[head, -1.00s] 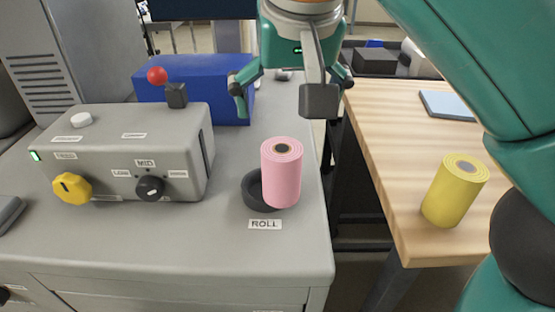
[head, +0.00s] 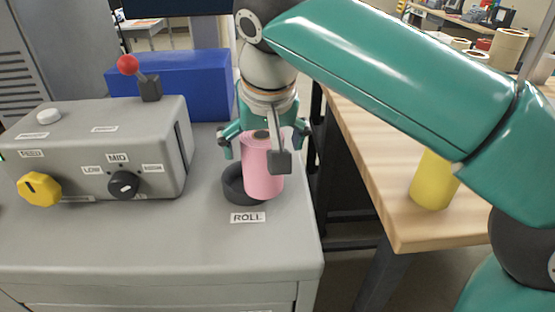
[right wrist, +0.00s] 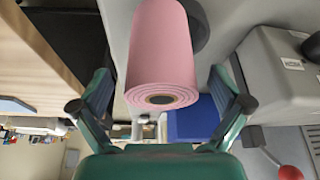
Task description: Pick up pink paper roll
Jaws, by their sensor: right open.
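In the right wrist view, both fingers (right wrist: 160,106) stand apart from the roll with gaps on each side. The wrist hides part of the roll's top in the head view. My left gripper is not in view.
The grey control box (head: 95,150) with a yellow knob, a black knob and a red-tipped lever stands left of the roll. A blue box (head: 170,88) is behind. A yellow roll (head: 433,182) stands on the wooden table (head: 400,228) at right, partly behind my arm.

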